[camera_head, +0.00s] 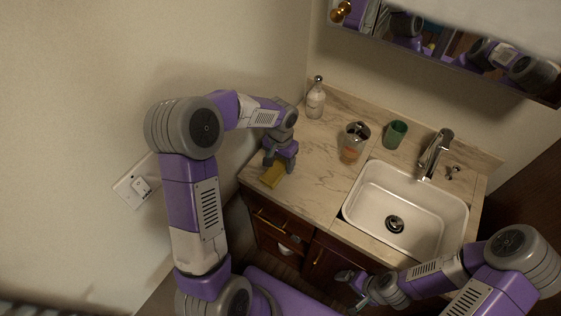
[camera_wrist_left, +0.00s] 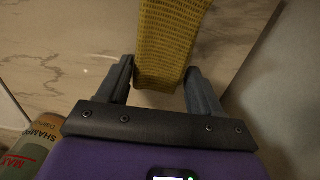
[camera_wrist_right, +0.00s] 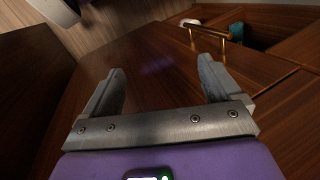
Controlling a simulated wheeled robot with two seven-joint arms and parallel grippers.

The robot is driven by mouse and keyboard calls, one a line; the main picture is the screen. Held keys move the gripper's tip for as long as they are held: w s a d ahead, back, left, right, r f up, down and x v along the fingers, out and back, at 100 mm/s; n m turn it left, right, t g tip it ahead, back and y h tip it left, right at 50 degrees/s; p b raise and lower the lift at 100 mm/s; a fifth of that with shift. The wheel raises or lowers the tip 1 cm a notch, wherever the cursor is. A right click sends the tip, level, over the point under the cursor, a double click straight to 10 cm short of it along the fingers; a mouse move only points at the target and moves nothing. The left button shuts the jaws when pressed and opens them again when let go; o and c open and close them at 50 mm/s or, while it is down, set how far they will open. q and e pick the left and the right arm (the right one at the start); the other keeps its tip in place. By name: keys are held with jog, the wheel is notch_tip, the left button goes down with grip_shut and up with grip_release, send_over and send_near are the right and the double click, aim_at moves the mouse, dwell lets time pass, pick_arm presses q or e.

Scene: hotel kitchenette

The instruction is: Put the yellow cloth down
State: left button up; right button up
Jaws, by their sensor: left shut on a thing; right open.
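The yellow cloth (camera_head: 272,176) is at the left front part of the marble counter, just below my left gripper (camera_head: 280,164). In the left wrist view the cloth (camera_wrist_left: 170,40) is a woven yellow strip between the two fingers of my left gripper (camera_wrist_left: 160,85). That gripper is shut on it. Whether the cloth's lower end touches the counter, I cannot tell. My right gripper (camera_head: 354,284) is open and empty, low in front of the cabinet. In the right wrist view its fingers (camera_wrist_right: 160,85) are spread apart with nothing between them.
The white sink (camera_head: 375,207) with a faucet (camera_head: 436,150) is on the right. Cabinet drawers (camera_head: 275,228) are below. The counter between cloth and sink is clear.

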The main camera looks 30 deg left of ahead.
aim_at(281, 161)
pick_arm(q)
jog(key=o, duration=0.7)
jog(key=shift+f, duration=0.15)
jog(key=o, duration=0.4)
jog(key=shift+o, duration=0.2)
notch_tip(281, 161, up, 12)
jog(key=p, duration=0.2)
jog(key=shift+r+p, duration=0.25)
jog(key=shift+p, duration=0.05)
jog(key=shift+d+f, duration=0.1)
